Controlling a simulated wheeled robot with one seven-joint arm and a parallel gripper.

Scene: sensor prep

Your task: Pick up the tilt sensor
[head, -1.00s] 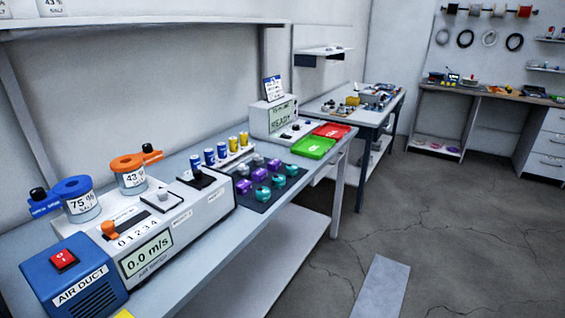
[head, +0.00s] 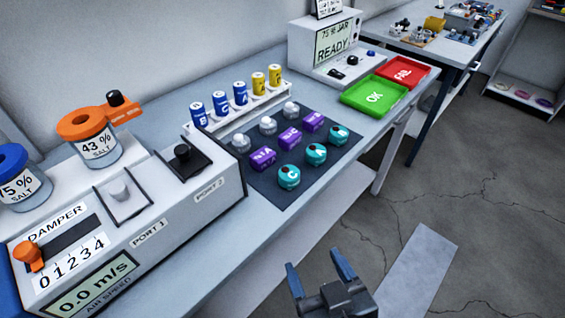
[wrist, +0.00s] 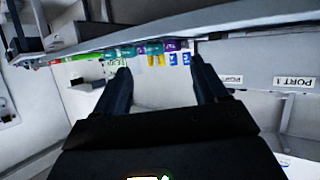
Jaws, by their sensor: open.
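A dark mat (head: 262,200) on the bench holds sensors in three rows: grey-white domed ones (head: 267,125), purple blocks (head: 289,138) and teal round ones (head: 289,177). The teal and purple ones carry white markings too small to read surely. I cannot tell which one is the tilt sensor. My gripper (head: 315,258) is open and empty, in front of the bench edge and apart from the mat. In the wrist view, purple and teal sensors (wrist: 155,48) show small beyond my open fingers (wrist: 160,65).
A rack of blue and yellow cylinders (head: 242,106) stands behind the mat. The air-duct box (head: 130,225) is at left, with salt jars (head: 95,145) behind.

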